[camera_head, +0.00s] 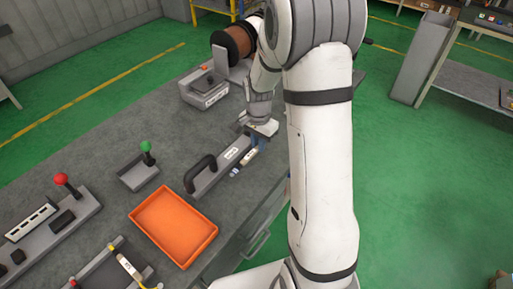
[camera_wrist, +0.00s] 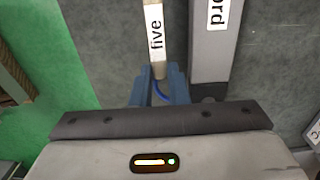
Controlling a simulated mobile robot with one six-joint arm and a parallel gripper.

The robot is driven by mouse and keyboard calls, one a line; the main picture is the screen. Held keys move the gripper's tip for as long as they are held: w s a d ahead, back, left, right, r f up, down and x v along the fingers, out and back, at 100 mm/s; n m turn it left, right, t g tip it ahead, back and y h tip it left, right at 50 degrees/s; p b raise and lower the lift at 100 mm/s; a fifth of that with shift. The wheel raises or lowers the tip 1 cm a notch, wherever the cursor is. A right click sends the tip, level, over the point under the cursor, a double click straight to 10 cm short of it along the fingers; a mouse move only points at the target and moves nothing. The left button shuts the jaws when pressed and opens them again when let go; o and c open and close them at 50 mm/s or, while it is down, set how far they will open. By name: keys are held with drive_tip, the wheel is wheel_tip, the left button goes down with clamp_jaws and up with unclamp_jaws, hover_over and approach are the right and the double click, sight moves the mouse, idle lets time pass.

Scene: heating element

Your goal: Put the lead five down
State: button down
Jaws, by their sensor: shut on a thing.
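The lead five (camera_wrist: 155,35) is a thin pale stick with a white label reading "five" and a bit of blue wire at its near end. In the wrist view my gripper (camera_wrist: 160,88) has its blue fingers shut around its near end. In the head view the lead (camera_head: 245,163) lies along the right side of a grey block with a black handle, close to the bench edge. My gripper also shows there (camera_head: 256,140), partly hidden by my arm. I cannot tell whether the lead touches the bench.
The grey block (camera_head: 217,177) with a label stands just left of the lead. An orange tray (camera_head: 173,225) lies nearer on the bench. A green-knobbed device (camera_head: 140,172), a red-knobbed device (camera_head: 65,205) and a copper-coloured spool (camera_head: 230,45) also stand there. Bare bench lies left of the block.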

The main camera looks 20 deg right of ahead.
drive_tip(key=shift+f, duration=1.35)
drive_tip(key=shift+f, duration=0.15)
drive_tip(key=c, duration=1.4)
unclamp_jaws()
wheel_tip(320, 180, up, 12)
drive_tip(key=s+a+r+n+t, duration=0.1)
drive_tip(key=s+r+n, duration=0.3)
drive_tip(key=s, duration=0.6)
drive_tip(key=s+a+r+n+t, duration=0.2)
drive_tip(key=s+r+n, duration=0.2)
drive_tip(key=s, duration=0.7)
drive_tip(key=n, duration=0.2)
drive_tip(key=shift+a+n, duration=0.2)
drive_tip(key=shift+n, duration=0.2)
